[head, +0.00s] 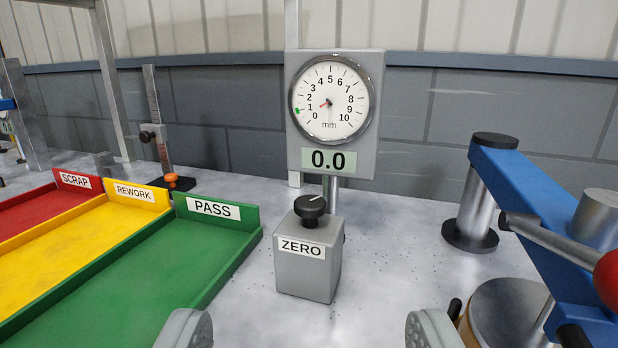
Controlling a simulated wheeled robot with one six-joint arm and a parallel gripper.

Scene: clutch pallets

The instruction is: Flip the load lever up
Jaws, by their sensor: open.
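The load lever appears to be the grey rod (552,245) with a red ball knob (608,280) at the right edge of the head view. It lies beside the blue arm of the press (525,195), and the knob is cut off by the frame edge. My gripper (308,332) is open at the bottom of the view, with its two grey fingertips wide apart and nothing between them. It is left of the lever and not touching it. The dial gauge (331,98) stands behind, with a readout (329,160) of 0.0.
A grey ZERO box (307,272) with a black knob (311,208) stands ahead of my gripper. Green PASS (190,240), yellow REWORK (75,240) and red SCRAP (22,212) trays fill the left. A round metal part (508,310) sits under the blue arm.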

